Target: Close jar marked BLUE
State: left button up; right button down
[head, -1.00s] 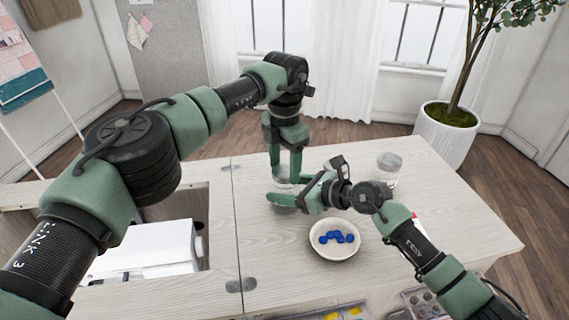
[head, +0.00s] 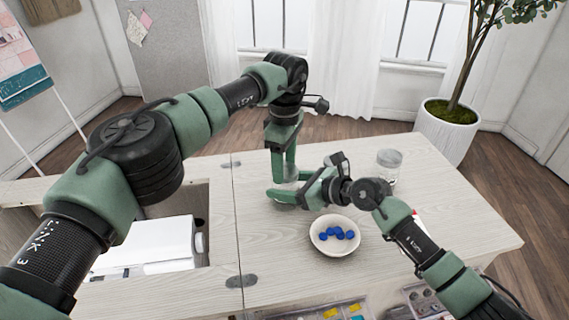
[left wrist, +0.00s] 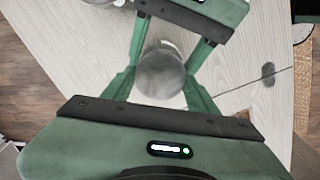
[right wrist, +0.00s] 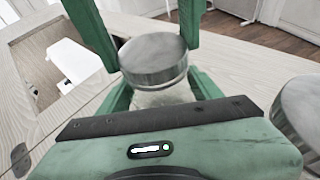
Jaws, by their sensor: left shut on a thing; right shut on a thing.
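A clear glass jar (right wrist: 165,96) stands on the table, with a flat grey metal lid (right wrist: 152,55) sitting on top of it. The lid also shows from above in the left wrist view (left wrist: 160,72). My left gripper (head: 284,177) points down from above, shut with its fingers on opposite sides of the lid. My right gripper (head: 280,193) comes in level from the right, shut around the jar's glass body below the lid. In the head view the grippers hide most of this jar. No BLUE marking is readable in any view.
A second lidded glass jar (head: 389,168) stands further right; it shows at the right edge in the right wrist view (right wrist: 302,112). A cream bowl (head: 318,246) with several blue pieces (head: 336,233) is in front. A white machine (head: 150,245) sits in the left opening.

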pick_arm(q)
jog(key=m, duration=0.4)
jog(key=shift+m, duration=0.4)
jog(key=m, duration=0.4)
jog(key=shift+w+m, duration=0.1)
jog(key=shift+m, duration=0.2)
jog(key=m, duration=0.7)
jog(key=shift+m, duration=0.3)
jog(key=o, duration=1.4)
jog(key=shift+d, duration=0.1)
